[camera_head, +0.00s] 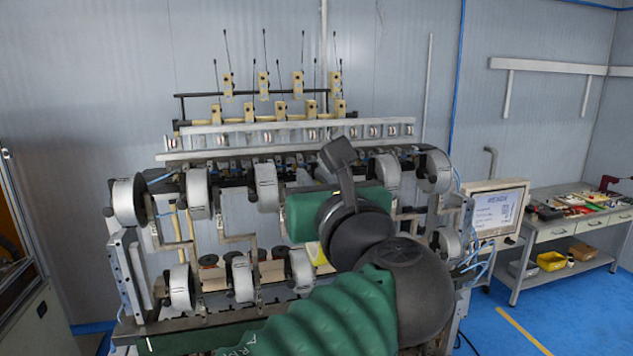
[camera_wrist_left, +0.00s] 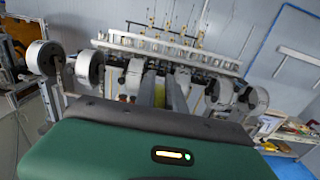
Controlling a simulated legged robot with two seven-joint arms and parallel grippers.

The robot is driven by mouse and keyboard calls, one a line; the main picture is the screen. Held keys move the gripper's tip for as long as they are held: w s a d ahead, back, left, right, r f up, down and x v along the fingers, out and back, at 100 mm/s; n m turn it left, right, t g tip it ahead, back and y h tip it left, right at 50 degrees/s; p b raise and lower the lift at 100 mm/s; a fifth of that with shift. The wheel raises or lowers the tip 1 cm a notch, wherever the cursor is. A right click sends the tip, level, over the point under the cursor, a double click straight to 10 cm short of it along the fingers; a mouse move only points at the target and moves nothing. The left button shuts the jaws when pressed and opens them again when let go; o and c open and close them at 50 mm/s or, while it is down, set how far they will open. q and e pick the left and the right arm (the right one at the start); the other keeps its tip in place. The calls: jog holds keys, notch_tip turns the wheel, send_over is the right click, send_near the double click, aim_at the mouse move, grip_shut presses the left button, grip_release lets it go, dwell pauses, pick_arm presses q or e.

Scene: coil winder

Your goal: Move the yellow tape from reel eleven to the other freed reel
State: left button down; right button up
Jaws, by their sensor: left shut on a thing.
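The coil winder carries several white reels, an upper row with one reel (camera_head: 266,187) near its middle and a lower row with another reel (camera_head: 301,269). My left arm with its green sleeve covers the right middle of the machine in the head view and hides its own fingers. In the left wrist view my left gripper (camera_wrist_left: 161,84) points at the machine, its two grey fingers close together with the yellow tape (camera_wrist_left: 160,92) between them. A bit of yellow (camera_head: 318,254) also shows beside my arm in the head view. I cannot read reel numbers. My right gripper is out of view.
A monitor (camera_head: 496,209) stands at the machine's right side. Farther right is a workbench (camera_head: 577,226) with tools, and a yellow bin (camera_head: 551,261) on its lower shelf. Thin upright rods rise behind the upper reels. Blue floor lies open at the right.

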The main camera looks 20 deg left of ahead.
pick_arm(q)
jog(key=shift+p, duration=0.3)
jog(key=shift+d, duration=0.15)
jog(key=shift+d+r+p, duration=0.1)
jog(key=shift+d+p, duration=0.2)
jog(key=shift+d, duration=0.15)
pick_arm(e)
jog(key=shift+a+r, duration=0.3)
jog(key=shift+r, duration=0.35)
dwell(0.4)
pick_arm(q)
jog(key=shift+a, duration=0.1)
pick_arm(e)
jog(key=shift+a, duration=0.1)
